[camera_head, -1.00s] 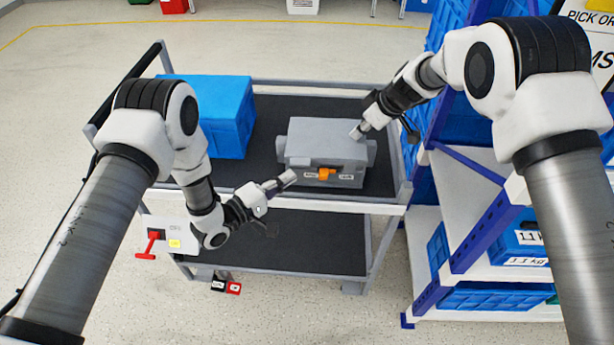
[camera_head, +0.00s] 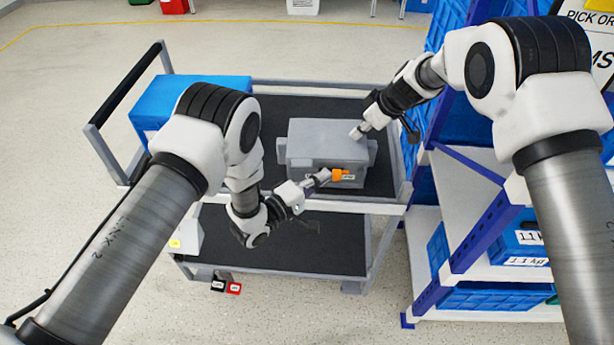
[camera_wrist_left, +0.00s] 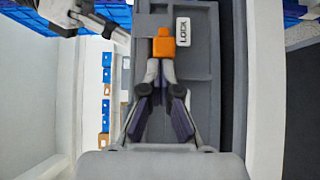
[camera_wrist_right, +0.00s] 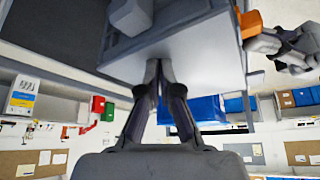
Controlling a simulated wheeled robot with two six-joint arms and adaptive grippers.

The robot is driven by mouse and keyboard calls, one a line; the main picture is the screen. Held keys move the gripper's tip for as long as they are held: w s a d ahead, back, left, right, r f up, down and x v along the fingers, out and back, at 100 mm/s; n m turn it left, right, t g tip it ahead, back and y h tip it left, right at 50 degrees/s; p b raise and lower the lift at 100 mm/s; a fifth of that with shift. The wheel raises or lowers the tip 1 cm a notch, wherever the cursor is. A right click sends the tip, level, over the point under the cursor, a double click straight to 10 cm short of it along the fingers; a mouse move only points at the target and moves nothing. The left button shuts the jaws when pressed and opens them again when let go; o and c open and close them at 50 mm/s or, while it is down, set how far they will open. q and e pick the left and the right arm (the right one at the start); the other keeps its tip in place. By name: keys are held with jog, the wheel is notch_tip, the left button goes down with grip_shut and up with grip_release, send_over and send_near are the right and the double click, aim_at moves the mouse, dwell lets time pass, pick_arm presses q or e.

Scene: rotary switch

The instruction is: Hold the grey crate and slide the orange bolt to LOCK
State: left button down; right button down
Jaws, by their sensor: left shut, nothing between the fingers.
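The grey crate (camera_head: 322,140) sits on the upper deck of the cart. The orange bolt (camera_head: 338,175) is on its front face, directly beside the LOCK label (camera_wrist_left: 183,31). My left gripper (camera_head: 325,177) is shut and empty, with its fingertips against or very near the left side of the bolt. In the left wrist view its tips lie right at the bolt (camera_wrist_left: 165,46). My right gripper (camera_head: 357,133) looks shut, its tips at the crate's right side. In the right wrist view the tips meet at the crate wall (camera_wrist_right: 190,55).
A blue box (camera_head: 190,92) stands on the cart's upper deck (camera_head: 290,105), left of the crate. A blue shelf rack (camera_head: 480,228) with bins stands close to the cart's right. My left arm covers part of the cart's left side.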

jog(key=shift+s+f, duration=0.2)
jog(key=shift+f, duration=0.15)
pick_arm(q)
jog(key=a, duration=0.3)
jog(key=shift+s+a, duration=0.1)
jog(key=shift+a, duration=0.25)
jog(key=v, duration=1)
jog(key=shift+r, duration=0.15)
pick_arm(e)
jog(key=shift+r, duration=0.15)
